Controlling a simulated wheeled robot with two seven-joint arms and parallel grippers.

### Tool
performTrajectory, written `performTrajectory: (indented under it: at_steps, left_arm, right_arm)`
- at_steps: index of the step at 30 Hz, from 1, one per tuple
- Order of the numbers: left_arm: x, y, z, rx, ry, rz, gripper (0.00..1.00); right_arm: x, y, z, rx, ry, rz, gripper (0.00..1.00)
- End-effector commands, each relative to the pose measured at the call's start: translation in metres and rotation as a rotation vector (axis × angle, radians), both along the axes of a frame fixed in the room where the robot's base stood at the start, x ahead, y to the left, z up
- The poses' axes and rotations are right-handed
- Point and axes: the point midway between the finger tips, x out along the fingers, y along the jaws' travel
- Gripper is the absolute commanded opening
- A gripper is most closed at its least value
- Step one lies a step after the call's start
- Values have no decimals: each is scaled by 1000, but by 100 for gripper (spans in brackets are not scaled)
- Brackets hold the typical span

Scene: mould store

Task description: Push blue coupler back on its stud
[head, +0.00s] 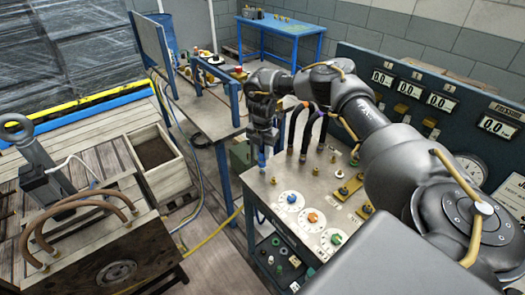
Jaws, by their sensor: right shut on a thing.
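My right gripper (262,150) points down over the left part of the metal bench top (285,178). It is shut on a small blue piece, which looks like the blue coupler (262,159). The blue piece is upright just below the fingers; whether it touches the bench or a stud under it, I cannot tell. On the bench, to the right and nearer, are three white round dials with a blue knob (291,198), an orange knob (312,217) and a green knob (336,238). My left gripper is not in view.
Dark hoses (307,130) rise behind the gripper. Brass fittings (344,191) stand on the bench to the right, before a gauge panel (430,95). A wooden crate (160,165) and a mould with brown hoses (85,240) are at left. A lower shelf (280,262) holds small parts.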

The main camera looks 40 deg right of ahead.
Motion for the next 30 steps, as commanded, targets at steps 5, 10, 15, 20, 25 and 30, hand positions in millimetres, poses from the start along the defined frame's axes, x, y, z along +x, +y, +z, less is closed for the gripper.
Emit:
performTrajectory:
  at_steps: [5, 10, 15, 20, 25, 30]
  left_arm:
    - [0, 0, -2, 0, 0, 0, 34]
    - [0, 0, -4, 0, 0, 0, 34]
    - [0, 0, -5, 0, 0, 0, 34]
    - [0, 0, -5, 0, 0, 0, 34]
    - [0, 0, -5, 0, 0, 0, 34]
    - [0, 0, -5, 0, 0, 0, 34]
  right_arm:
    - [0, 0, -4, 0, 0, 0, 0]
    - [0, 0, -9, 0, 0, 0, 0]
    - [0, 0, -13, 0, 0, -1, 0]
    - [0, 0, -14, 0, 0, 0, 0]
    - [0, 0, -13, 0, 0, 0, 0]
    - [0, 0, -14, 0, 0, 0, 0]
